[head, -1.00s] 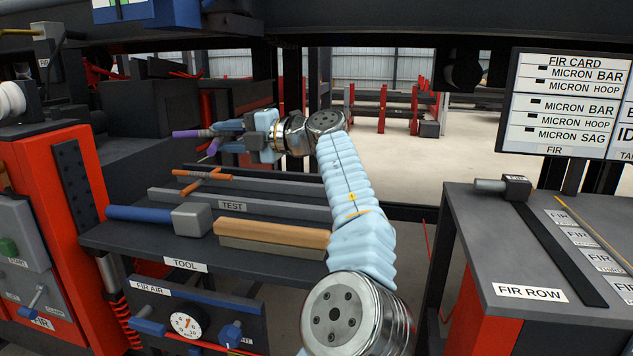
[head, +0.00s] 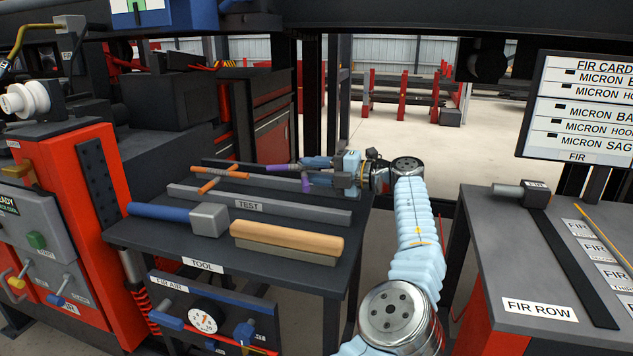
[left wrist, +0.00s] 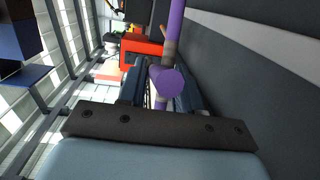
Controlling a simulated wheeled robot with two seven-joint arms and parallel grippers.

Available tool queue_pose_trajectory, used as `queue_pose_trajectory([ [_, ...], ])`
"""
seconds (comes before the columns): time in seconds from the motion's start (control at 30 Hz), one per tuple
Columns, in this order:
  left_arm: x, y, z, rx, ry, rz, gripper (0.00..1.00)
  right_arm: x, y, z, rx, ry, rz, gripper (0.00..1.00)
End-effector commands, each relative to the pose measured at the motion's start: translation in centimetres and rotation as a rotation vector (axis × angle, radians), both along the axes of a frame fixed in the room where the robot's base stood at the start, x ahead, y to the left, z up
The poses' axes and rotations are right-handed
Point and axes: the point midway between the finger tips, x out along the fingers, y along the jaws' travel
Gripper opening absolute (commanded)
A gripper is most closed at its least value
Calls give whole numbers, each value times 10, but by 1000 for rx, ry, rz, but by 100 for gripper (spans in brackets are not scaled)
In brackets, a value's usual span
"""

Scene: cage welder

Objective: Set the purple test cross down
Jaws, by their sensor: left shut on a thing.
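The purple test cross (head: 282,168) is in the jaws of my left gripper (head: 310,172), at the back right of the dark tool table (head: 140,235). One purple arm points left and another points down and toward the camera. The left wrist view shows the purple cross (left wrist: 166,82) between the two fingers of the left gripper (left wrist: 160,95), its end facing the camera. The gripper is low beside the rails behind the TEST label (head: 248,205). I cannot tell whether the cross touches the surface. My right gripper is not in view.
An orange cross (head: 222,173) lies across the rails left of the purple one. A blue-handled hammer (head: 165,212) and a wooden-backed brush (head: 288,238) lie in front. The FIR ROW bench (head: 480,255) stands at the right, a red machine (head: 85,180) at the left.

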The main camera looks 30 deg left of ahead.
Motion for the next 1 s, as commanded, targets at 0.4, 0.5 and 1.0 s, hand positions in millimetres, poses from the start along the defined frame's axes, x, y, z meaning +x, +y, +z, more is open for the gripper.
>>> queue_pose_trajectory([
  [0.4,3,-3,-34,3,-1,-1,0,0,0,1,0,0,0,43],
  [0.5,3,-3,-35,3,-1,-1,0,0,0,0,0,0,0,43],
  [1.0,3,-3,-43,1,0,0,42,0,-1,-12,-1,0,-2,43],
])
